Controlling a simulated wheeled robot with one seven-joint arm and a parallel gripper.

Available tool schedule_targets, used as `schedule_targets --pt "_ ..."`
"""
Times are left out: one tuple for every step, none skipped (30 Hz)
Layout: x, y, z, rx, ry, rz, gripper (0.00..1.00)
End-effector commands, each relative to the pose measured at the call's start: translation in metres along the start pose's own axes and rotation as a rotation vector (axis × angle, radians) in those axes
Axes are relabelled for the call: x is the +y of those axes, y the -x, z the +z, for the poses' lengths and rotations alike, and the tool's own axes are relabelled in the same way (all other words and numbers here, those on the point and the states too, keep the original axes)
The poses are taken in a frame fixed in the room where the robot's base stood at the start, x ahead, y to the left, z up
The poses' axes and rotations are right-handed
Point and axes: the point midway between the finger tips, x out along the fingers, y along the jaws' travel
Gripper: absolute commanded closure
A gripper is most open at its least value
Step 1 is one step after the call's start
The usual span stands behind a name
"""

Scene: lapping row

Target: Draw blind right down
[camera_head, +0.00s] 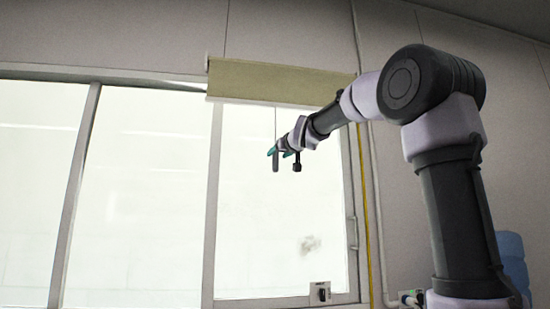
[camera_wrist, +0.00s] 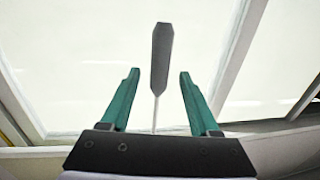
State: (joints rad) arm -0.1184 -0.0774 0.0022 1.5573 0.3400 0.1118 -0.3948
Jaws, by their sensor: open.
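The blind (camera_head: 275,82) is a yellowish-green roll across the top of the right window pane, mostly raised. A thin cord hangs from it and ends in a dark grey pull (camera_head: 276,165). My gripper (camera_head: 280,152) is at the pull, with its green fingers open. In the wrist view the pull (camera_wrist: 161,55) stands in the middle between the two green fingertips of my gripper (camera_wrist: 158,75), with a gap on each side. Its cord (camera_wrist: 155,113) runs toward the palm between the fingers. The fingers do not visibly touch it.
The window frame (camera_head: 212,200) and bright glass lie behind my gripper. A yellow vertical pipe (camera_head: 364,215) runs down the wall at the right. A small switch plate (camera_head: 320,293) sits at the window's bottom. A blue container (camera_head: 512,262) is partly hidden behind my arm.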

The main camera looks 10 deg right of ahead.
Motion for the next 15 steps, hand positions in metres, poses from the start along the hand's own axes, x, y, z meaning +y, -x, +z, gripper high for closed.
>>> schedule_targets --pt "0.001 -0.01 0.001 -0.001 0.0 0.0 0.38" --pt "0.0 -0.014 0.001 -0.001 0.0 0.0 0.38" --pt "0.0 -0.019 0.001 -0.001 0.0 0.0 0.38" --pt "0.0 -0.023 0.001 -0.001 0.0 0.0 0.38" --pt "0.0 -0.025 0.001 -0.001 0.0 0.0 0.38" --pt "0.0 -0.029 0.0 0.0 0.0 0.0 0.38" --pt "0.0 -0.03 0.0 0.0 0.0 0.0 0.38" --pt "0.0 -0.032 0.0 0.0 0.0 0.0 0.38" --pt "0.0 -0.034 0.0 0.0 -0.001 0.0 0.38" --pt "0.0 -0.035 0.0 0.0 -0.001 0.0 0.38" --pt "0.0 -0.035 0.0 0.0 -0.001 0.0 0.38" --pt "0.0 -0.035 0.0 0.0 -0.001 0.0 0.38" --pt "0.0 -0.035 0.0 0.0 -0.001 0.0 0.38" --pt "0.0 -0.035 0.0 0.0 -0.001 0.0 0.38" --pt "0.0 -0.035 0.0 0.0 -0.001 0.0 0.38"
